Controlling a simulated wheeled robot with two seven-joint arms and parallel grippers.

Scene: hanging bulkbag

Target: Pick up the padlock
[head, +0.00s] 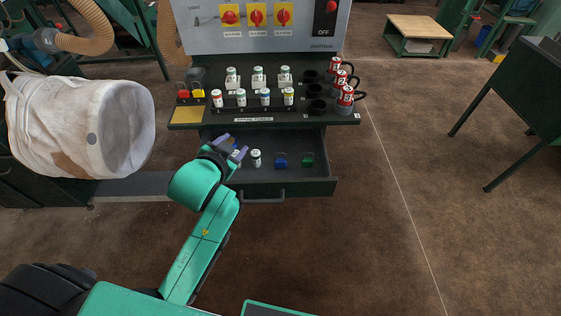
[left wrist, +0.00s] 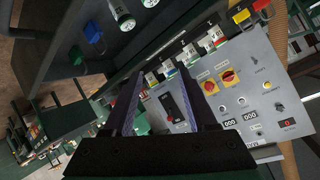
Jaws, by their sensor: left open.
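A blue padlock (head: 281,161) and a green padlock (head: 307,160) stand in the open drawer (head: 325,187), right of the white fuses. My left gripper (head: 233,146) is open over the drawer's left side, close to a white fuse and left of the blue padlock. In the left wrist view my open fingers (left wrist: 160,74) have nothing visible between them. That view also shows the blue padlock (left wrist: 93,33) and green padlock (left wrist: 76,55) at upper left, outside the fingers. My right gripper is not seen.
The shelf (head: 185,126) above the drawer holds several fuses and red-labelled cylinders. The grey control panel (head: 265,35) stands behind it. A white bulk bag (head: 70,125) hangs at left. The drawer handle (head: 262,198) sticks out in front.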

